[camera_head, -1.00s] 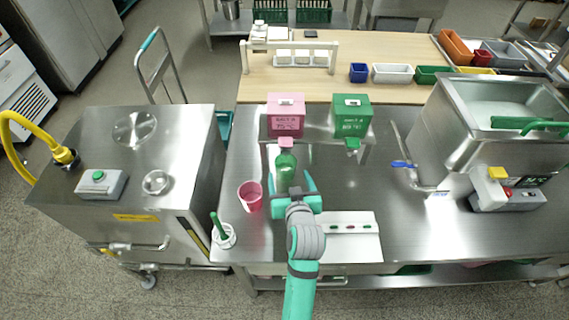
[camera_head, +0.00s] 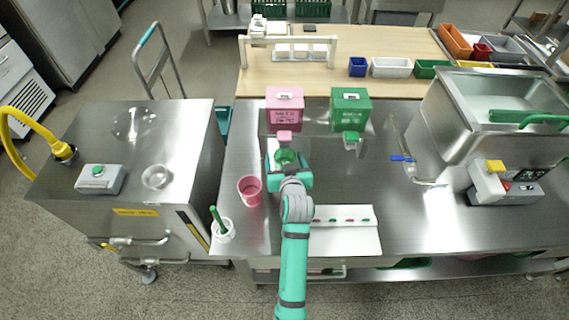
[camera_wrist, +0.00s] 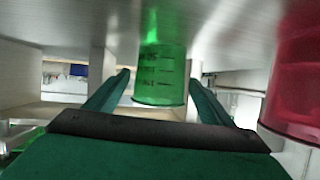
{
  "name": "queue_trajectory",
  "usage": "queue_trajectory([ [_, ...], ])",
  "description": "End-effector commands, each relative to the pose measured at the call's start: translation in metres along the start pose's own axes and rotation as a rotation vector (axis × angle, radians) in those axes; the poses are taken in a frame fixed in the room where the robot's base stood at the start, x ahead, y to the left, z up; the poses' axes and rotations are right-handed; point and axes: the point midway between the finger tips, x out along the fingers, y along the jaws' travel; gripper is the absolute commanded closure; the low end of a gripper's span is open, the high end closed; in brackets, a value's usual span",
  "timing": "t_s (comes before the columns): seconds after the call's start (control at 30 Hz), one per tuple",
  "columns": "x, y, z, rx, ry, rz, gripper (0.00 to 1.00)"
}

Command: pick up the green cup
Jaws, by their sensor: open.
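The green cup (camera_wrist: 160,75) is translucent with dark markings. In the wrist view it stands between the two fingers of my gripper (camera_wrist: 158,85), with a small gap visible to each finger. In the head view only the top of the green cup (camera_head: 286,157) shows, below the pink dispenser; my gripper (camera_head: 288,170) hides the rest. My gripper is open around the cup.
A pink cup (camera_head: 249,190) stands just left of my gripper. A pink dispenser (camera_head: 285,110) and a green dispenser (camera_head: 350,110) stand behind. A white holder with a green stick (camera_head: 222,231) is at the front left, and a white tray (camera_head: 350,240) at the front right.

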Motion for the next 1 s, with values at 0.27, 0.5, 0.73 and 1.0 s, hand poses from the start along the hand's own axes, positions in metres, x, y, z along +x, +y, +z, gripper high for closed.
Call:
queue_trajectory([
  [0.27, 0.000, 0.000, 0.000, 0.000, -0.001, 0.000, 0.65],
  [0.5, -0.001, 0.000, 0.000, 0.001, 0.000, 0.000, 0.75],
  [0.73, -0.001, 0.000, -0.002, 0.000, 0.000, 0.000, 0.75],
  [1.0, -0.006, 0.000, -0.014, 0.000, 0.001, 0.000, 0.75],
])
